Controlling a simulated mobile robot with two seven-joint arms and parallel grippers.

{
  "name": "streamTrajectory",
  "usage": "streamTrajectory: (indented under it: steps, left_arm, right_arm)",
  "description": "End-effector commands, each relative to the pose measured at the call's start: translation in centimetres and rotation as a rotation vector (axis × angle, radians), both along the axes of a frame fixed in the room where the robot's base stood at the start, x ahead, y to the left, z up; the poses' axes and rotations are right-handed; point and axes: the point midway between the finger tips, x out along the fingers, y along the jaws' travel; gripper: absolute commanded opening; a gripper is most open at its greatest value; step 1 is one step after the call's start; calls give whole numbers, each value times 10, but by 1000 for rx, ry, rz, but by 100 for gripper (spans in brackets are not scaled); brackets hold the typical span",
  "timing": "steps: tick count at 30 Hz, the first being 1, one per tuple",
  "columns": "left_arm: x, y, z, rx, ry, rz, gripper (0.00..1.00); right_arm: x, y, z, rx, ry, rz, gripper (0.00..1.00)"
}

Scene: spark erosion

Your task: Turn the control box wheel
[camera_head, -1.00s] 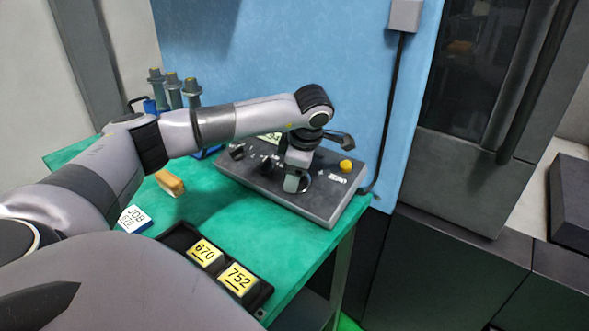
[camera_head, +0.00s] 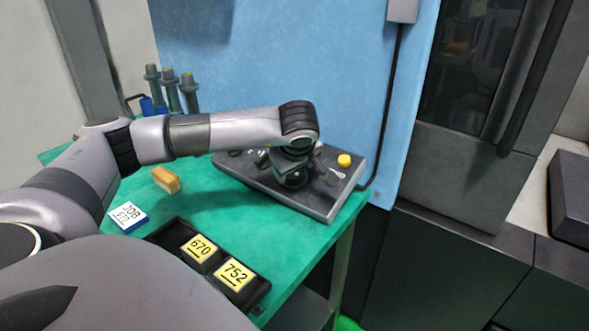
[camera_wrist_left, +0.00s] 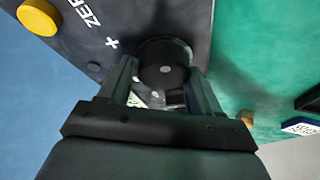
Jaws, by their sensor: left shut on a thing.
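The control box (camera_head: 325,203) is a dark grey sloped panel on the green table. Its black round wheel (camera_wrist_left: 166,62) shows in the left wrist view, beside white "+" and "ZER" lettering. My left gripper (camera_wrist_left: 165,75) is shut on the wheel, one finger on each side of it. In the head view the left gripper (camera_head: 292,178) points down onto the box, and the arm hides much of the panel and the wheel. A yellow button (camera_head: 344,160) sits at the box's right end and shows in the left wrist view (camera_wrist_left: 38,16). My right gripper is not in view.
A black tray (camera_head: 261,288) with yellow 670 and 752 blocks lies at the table's front. A white JOB card (camera_head: 127,217) and a tan block (camera_head: 166,180) lie to the left. Several grey handled tools (camera_head: 171,90) stand behind. A blue wall (camera_head: 270,60) bounds the back.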

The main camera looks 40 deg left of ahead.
Motion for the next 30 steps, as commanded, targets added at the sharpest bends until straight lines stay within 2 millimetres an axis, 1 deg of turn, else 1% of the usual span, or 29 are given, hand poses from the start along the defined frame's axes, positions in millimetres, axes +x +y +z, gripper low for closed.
streamTrajectory:
  steps: [1, 10, 22, 23, 24, 30]
  left_arm:
    - [-5, 0, -7, 7, 25, -17, 34]
    - [-5, 1, -7, 30, 29, -71, 33]
    - [-5, 2, -6, 32, 28, -72, 33]
    - [-5, 2, -7, 32, 28, -70, 74]
    - [-5, 2, -6, 31, 28, -71, 84]
    - [-3, 1, -4, 30, 18, -72, 84]
  right_arm:
    - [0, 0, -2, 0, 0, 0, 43]
    - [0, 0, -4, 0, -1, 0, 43]
    - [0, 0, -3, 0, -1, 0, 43]
    - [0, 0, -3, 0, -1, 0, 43]
    - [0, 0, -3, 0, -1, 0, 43]
    - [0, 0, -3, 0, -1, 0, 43]
